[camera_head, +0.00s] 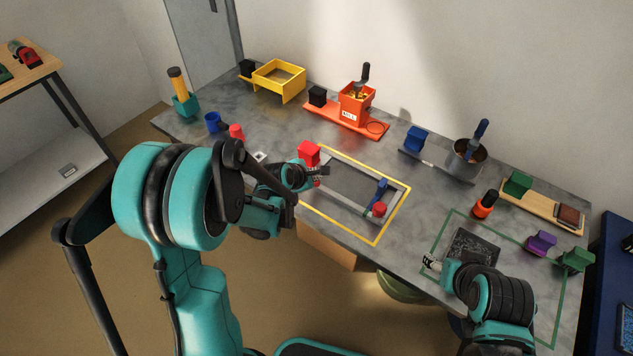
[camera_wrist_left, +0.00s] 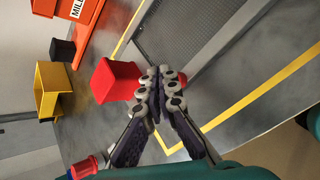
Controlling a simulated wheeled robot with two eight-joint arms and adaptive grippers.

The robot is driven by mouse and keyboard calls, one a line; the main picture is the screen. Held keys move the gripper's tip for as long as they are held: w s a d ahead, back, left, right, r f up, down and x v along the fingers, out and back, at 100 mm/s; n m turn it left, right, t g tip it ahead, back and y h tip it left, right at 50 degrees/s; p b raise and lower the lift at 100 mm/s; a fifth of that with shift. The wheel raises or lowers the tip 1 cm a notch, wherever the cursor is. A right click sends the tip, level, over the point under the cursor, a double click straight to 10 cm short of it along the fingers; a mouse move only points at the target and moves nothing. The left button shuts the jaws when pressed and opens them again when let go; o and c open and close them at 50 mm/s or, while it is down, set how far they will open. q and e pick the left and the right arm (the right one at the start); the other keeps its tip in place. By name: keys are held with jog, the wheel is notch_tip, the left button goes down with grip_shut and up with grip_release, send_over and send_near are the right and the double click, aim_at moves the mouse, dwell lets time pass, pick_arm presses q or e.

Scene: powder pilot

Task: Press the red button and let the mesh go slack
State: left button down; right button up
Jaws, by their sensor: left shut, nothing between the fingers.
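A framed grey mesh (camera_head: 352,180) lies inside a yellow outline on the table; I cannot tell if it is taut. A red block (camera_head: 309,153) stands at its far left corner. A small red knob (camera_head: 379,209) sits at its right end beside a blue lever (camera_head: 381,188). I cannot tell for sure which red piece is the button. My left gripper (camera_head: 325,171) is shut and empty beside the red block, which also shows in the left wrist view (camera_wrist_left: 115,80) just left of the fingertips (camera_wrist_left: 160,72). My right gripper (camera_head: 430,263) is low beside a dark panel; its opening is unclear.
An orange stand (camera_head: 345,122) and a yellow bin (camera_head: 279,78) stand at the back. A grey pot (camera_head: 467,158) with a blue-handled tool is at the back right. A green outline (camera_head: 433,241) marks the right area.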

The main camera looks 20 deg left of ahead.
pick_arm(q)
jog(key=shift+f+b, duration=0.75)
dwell(0.5)
dwell(0.4)
jog(key=shift+r+p, duration=0.95)
jog(key=shift+r, duration=0.3)
notch_tip(320, 180, up, 6)
jog(key=p, duration=0.4)
dwell(0.3)
